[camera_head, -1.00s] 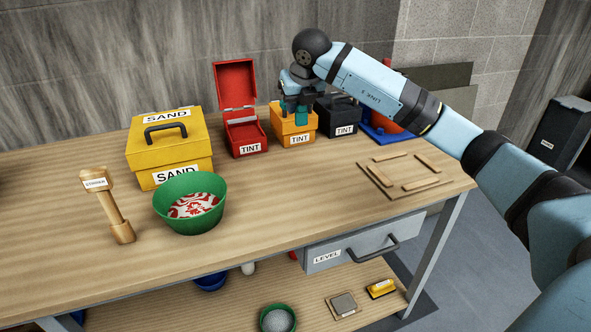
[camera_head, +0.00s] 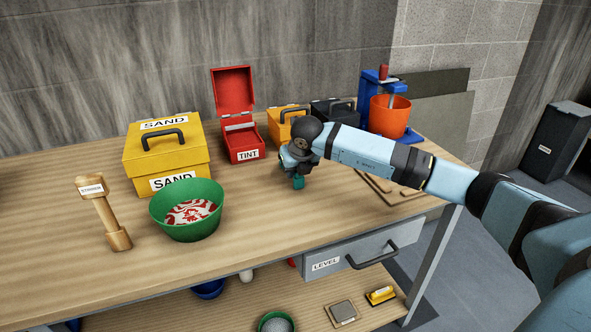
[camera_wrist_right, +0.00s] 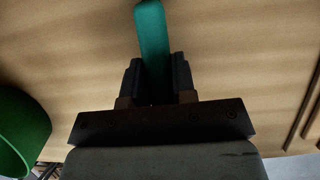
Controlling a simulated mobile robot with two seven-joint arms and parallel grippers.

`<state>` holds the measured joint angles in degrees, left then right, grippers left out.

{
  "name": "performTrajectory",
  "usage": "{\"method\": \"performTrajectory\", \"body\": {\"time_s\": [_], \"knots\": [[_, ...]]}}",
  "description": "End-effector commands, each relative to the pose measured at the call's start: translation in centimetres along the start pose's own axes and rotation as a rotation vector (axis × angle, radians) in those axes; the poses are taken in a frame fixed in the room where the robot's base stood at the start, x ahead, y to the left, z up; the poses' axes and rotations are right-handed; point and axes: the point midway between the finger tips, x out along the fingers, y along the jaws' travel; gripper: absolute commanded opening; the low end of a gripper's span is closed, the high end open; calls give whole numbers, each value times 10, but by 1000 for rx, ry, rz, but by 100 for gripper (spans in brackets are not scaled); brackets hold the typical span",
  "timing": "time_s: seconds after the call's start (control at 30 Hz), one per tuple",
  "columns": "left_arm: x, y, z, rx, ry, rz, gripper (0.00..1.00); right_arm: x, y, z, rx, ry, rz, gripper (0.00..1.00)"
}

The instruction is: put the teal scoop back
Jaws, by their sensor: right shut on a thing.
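The teal scoop (camera_head: 299,182) is held in my right gripper (camera_head: 297,163), low over the table in front of the tint boxes. In the right wrist view the scoop (camera_wrist_right: 152,35) sticks out between the fingers of the gripper (camera_wrist_right: 156,78), which are shut on it. The fingers hide part of the scoop. I cannot tell whether its lower end touches the table. The red tint box (camera_head: 243,148) stands behind to the left with its lid up. My left gripper is not in view.
A green bowl (camera_head: 160,219) with red and white contents stands to the left, before the yellow sand box (camera_head: 140,177). An orange box (camera_head: 279,125) and a black box (camera_head: 322,110) stand behind my gripper.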

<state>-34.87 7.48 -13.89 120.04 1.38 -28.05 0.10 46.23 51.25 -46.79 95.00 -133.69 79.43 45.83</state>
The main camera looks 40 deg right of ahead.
Motion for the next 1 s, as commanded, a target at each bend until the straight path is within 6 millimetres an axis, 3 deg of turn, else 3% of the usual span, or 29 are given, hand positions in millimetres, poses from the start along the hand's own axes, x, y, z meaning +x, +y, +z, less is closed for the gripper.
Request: {"method": "performTrajectory", "body": {"time_s": [0.17,0.2,0.3,0.67,1.0], "knots": [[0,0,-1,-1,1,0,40,1,0,0,0,0,0,0],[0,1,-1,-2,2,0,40,1,0,0,0,0,0,32],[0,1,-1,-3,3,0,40,1,0,0,0,0,0,50],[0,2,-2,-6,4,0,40,-7,-1,1,0,-1,0,50],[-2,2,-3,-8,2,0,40,-74,0,1,0,-3,1,50]]}}
